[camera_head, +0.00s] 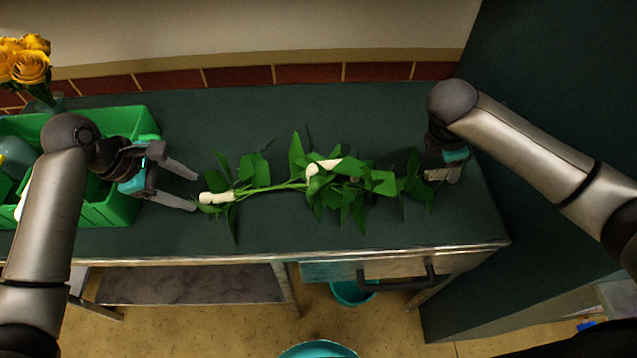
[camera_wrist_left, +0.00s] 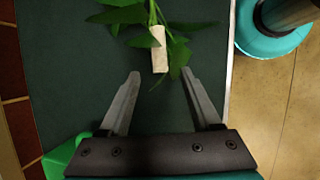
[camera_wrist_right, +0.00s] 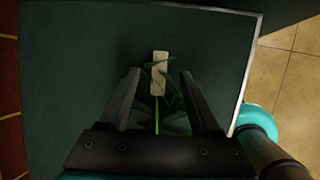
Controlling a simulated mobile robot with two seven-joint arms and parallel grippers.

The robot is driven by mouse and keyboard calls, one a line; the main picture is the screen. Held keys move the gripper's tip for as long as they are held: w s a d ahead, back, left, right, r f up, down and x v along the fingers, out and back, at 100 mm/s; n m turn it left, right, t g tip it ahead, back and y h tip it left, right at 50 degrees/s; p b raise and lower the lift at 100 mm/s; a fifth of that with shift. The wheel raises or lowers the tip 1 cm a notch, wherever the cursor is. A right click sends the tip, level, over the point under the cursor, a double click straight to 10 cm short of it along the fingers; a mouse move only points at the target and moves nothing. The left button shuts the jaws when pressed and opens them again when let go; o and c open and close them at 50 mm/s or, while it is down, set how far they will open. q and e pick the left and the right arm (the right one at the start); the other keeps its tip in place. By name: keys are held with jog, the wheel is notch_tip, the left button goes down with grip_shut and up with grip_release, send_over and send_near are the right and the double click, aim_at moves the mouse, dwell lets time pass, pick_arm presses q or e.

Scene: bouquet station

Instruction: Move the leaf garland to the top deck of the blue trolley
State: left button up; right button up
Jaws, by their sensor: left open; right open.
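The leaf garland (camera_head: 262,188) lies along the dark green counter, with green leaves on a stem and cream wrapped sections at its left end, middle and right end. My left gripper (camera_head: 195,192) is open just left of the garland's left end. In the left wrist view the cream end (camera_wrist_left: 159,50) sits just beyond the open fingertips (camera_wrist_left: 161,74). My right gripper (camera_head: 447,172) is open at the garland's right end. In the right wrist view the cream end (camera_wrist_right: 160,68) lies between and slightly beyond the open fingers (camera_wrist_right: 158,78). I cannot make out a blue trolley.
A green crate (camera_head: 148,120) with items in it stands at the counter's left, close to my left gripper. Yellow roses (camera_head: 28,62) stand behind it. The counter (camera_head: 280,230) is clear in front of the garland. A drawer handle (camera_head: 397,283) juts from the front edge. A dark tall surface (camera_head: 545,75) rises at right.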

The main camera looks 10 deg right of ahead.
aim_at(204, 196)
pick_arm(q)
jog(key=shift+x, duration=2.65)
pick_arm(e)
jog(key=shift+x, duration=2.65)
pick_arm(q)
grip_shut()
pick_arm(e)
grip_shut()
